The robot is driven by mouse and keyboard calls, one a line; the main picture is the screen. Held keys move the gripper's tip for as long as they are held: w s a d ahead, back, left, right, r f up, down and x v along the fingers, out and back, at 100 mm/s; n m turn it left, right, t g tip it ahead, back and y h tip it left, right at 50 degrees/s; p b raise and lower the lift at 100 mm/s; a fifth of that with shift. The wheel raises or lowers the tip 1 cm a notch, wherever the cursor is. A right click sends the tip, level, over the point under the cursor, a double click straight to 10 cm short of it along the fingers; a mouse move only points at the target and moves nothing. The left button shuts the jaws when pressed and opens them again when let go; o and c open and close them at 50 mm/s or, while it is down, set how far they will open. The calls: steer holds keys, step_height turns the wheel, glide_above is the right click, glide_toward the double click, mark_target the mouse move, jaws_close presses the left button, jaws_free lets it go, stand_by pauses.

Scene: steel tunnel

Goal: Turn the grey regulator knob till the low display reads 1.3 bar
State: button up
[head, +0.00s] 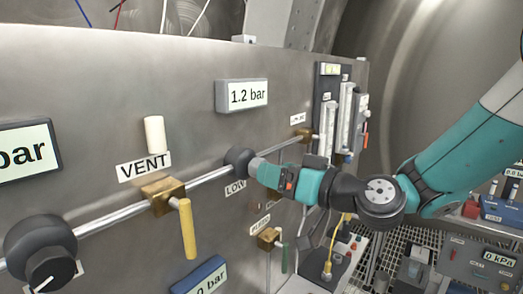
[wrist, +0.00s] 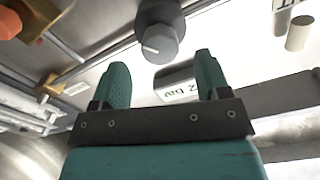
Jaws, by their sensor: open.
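The grey regulator knob (head: 238,159) sits on the pipe above a partly covered label that starts "LO". In the wrist view the knob (wrist: 160,38) shows a white pointer line on its face. The low display (head: 242,95) above it reads 1.2 bar. It also shows upside down and partly hidden in the wrist view (wrist: 176,88). My gripper (head: 259,171) is at the knob's right in the head view. In the wrist view my gripper (wrist: 161,62) is open, with the knob just beyond its fingertips and roughly between them; I cannot tell whether they touch.
A brass vent valve (head: 162,196) with a yellow handle (head: 187,229) is left of the knob, under a VENT label (head: 144,166). A larger black knob (head: 42,250) is at the far left. Flowmeters (head: 344,115) stand at the panel's right edge. A green-handled valve (head: 268,238) is below.

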steer(key=shift+p+x, duration=0.95)
steer(key=shift+x, duration=1.2)
steer(key=c, duration=0.9)
steer(key=shift+f+m+b, duration=0.1)
steer(key=shift+m+b, duration=0.25)
steer(key=shift+m, duration=0.05)
steer(key=shift+m+b, duration=0.35)
steer(key=shift+m, duration=0.65)
steer(key=o, duration=0.9)
steer(key=shift+d, duration=0.1)
